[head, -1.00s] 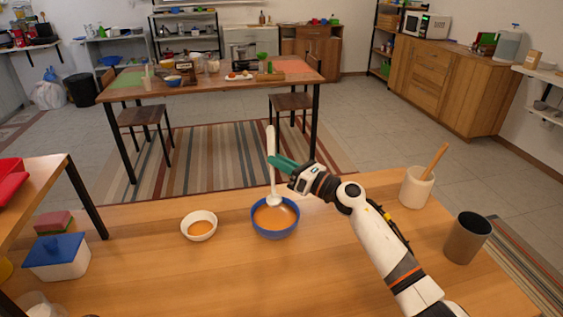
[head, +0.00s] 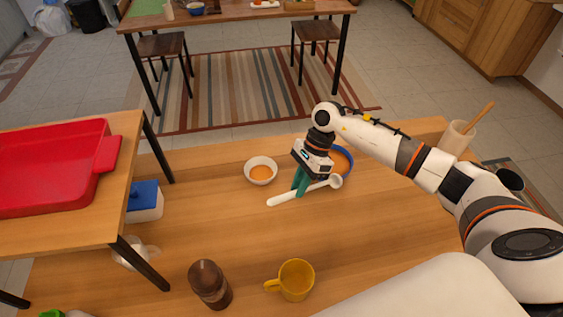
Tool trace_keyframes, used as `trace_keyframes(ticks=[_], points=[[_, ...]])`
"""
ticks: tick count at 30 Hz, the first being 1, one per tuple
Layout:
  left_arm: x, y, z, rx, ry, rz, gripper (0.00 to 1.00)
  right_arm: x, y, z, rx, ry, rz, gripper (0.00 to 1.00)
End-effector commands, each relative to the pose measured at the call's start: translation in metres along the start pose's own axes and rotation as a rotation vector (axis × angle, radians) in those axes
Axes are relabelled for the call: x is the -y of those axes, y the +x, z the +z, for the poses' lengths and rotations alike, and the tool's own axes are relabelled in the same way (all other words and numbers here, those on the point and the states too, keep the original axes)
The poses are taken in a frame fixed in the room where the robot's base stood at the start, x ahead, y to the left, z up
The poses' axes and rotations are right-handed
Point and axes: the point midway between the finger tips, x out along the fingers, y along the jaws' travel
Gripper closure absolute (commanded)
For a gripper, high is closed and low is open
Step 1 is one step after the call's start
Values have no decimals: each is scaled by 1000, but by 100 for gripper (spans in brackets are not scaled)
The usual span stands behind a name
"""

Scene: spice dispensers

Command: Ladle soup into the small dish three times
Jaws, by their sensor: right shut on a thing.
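The small white dish (head: 261,163) stands on the wooden table with orange soup in it. The blue bowl (head: 349,154) of orange soup is to its right, partly hidden behind my right gripper. My right gripper (head: 302,186) points down and is shut on the handle of the white ladle (head: 284,198). The ladle is nearly level in front of the dish and bowl, its scoop to the right, close to the blue bowl. The scoop looks white inside. I cannot tell if the ladle touches the table. My left gripper is not in view.
A yellow mug (head: 296,281) and a brown shaker (head: 210,285) stand at the front. A white box with a blue lid (head: 145,200) is at left, beside a raised side table with a red tray (head: 50,175). A utensil crock (head: 458,137) stands at the right. The table's middle is clear.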

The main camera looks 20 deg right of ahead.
Motion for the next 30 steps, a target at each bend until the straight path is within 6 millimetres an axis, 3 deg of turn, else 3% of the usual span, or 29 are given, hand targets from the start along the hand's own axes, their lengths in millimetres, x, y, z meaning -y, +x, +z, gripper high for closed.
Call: trace_keyframes(ticks=[10, 30], points=[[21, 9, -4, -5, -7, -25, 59, -4, 17, 7, -3, 1, 1, 100], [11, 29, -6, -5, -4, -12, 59, -13, 56, 26, -5, 1, 2, 100]])
